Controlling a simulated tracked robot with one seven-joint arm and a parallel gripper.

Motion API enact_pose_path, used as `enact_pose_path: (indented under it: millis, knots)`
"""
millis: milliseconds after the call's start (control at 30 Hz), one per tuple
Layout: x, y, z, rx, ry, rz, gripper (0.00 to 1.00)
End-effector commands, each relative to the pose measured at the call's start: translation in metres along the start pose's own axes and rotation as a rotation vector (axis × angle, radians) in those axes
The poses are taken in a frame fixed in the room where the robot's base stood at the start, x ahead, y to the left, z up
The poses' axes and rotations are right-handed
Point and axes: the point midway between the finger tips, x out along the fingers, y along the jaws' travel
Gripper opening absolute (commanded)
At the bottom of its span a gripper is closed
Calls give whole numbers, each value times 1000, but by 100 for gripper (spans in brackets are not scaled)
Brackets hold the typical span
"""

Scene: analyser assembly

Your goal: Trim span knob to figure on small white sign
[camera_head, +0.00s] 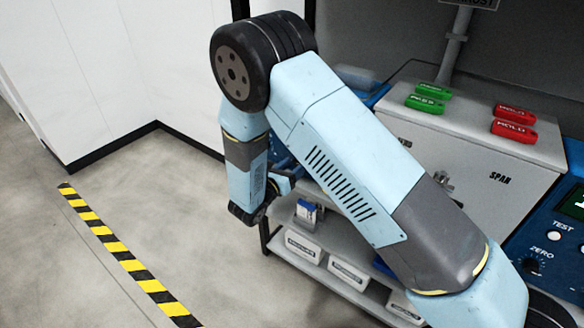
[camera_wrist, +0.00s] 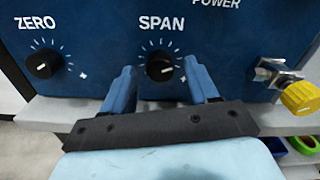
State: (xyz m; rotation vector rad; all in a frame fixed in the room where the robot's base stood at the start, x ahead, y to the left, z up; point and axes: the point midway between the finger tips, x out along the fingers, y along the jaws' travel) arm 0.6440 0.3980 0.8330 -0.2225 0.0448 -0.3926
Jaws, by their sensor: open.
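The black SPAN knob (camera_wrist: 159,67) is on a blue panel (camera_wrist: 100,75) in the wrist view, with tick marks around it. My gripper (camera_wrist: 158,68) is open, with one blue finger on each side of the knob. Dark gaps show between the fingers and the knob, and I cannot tell how deep the fingers reach. The knob's pointer is too small to read surely. I cannot make out a small white sign with a figure in either view.
A black ZERO knob (camera_wrist: 44,64) is left of the SPAN knob. A yellow-handled fitting (camera_wrist: 300,97) juts out at right. The head view shows a grey cabinet (camera_head: 470,185) bearing green tags (camera_head: 425,104) and red tags (camera_head: 514,130). White boxes (camera_head: 303,246) stand on a low shelf.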

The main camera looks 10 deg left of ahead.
Motion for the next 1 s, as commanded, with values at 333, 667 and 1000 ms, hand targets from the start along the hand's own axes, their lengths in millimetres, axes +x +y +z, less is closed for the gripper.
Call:
enact_pose_path:
  millis: [333,667,1000]
  knots:
    - [0,0,0,0,0,0,33]
    - [-1,0,0,0,0,1,3]
    - [-2,2,0,168,0,3,3]
